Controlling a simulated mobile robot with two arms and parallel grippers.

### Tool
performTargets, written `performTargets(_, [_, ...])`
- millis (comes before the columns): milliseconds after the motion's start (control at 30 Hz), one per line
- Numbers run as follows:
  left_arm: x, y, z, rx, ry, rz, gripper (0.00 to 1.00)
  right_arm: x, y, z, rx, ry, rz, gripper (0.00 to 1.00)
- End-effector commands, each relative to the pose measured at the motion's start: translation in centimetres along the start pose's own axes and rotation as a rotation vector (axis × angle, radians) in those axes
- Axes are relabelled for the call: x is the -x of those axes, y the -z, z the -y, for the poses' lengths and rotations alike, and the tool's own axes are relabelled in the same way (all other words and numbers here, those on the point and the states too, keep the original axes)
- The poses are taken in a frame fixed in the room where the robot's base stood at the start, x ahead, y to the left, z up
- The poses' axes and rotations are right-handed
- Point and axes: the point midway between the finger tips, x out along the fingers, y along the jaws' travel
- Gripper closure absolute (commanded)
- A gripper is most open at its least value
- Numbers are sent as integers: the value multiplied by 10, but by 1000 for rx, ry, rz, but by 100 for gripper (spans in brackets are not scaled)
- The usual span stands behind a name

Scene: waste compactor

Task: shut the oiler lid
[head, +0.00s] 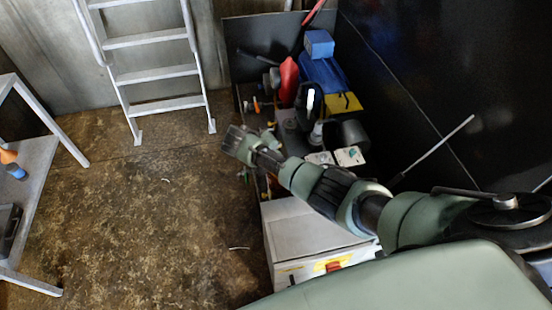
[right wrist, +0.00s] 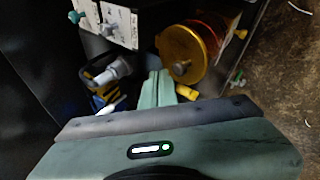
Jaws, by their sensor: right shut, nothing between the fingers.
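A round gold-yellow part with an orange body, which looks like the oiler (right wrist: 182,55), shows in the right wrist view on the side of the machine. I cannot tell which part is its lid or how far open it stands. My right gripper (right wrist: 154,78) is shut and empty, with its green fingers just left of the round part; I cannot tell whether they touch. In the head view my right gripper (head: 266,138) is beside the machine's left side, and the oiler is too small to make out there. My left gripper is not in view.
A grey cabinet (head: 299,236) with a red switch stands below my arm. A blue motor (head: 323,72) and a red part (head: 289,80) are behind. A ladder (head: 152,75) leans at the back wall. A table (head: 35,172) is at left.

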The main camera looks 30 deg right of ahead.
Motion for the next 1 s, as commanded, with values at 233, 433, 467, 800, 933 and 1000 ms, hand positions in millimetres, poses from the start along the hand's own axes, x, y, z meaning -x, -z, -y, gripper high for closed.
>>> performTargets(233, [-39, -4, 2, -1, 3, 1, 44, -14, 2, 20, 52, -148, 37, 100])
performTargets(433, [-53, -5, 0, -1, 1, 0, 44, -16, 4, 31, 52, -145, 36, 100])
performTargets(467, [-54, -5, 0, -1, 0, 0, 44, -17, 4, 32, 52, -144, 36, 100])
performTargets(800, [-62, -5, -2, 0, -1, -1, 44, -18, 6, 40, 52, -140, 35, 100])
performTargets(933, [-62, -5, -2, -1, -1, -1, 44, -18, 6, 42, 53, -138, 35, 100])
performTargets(1000, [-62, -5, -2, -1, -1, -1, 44, -19, 5, 42, 53, -136, 35, 100])
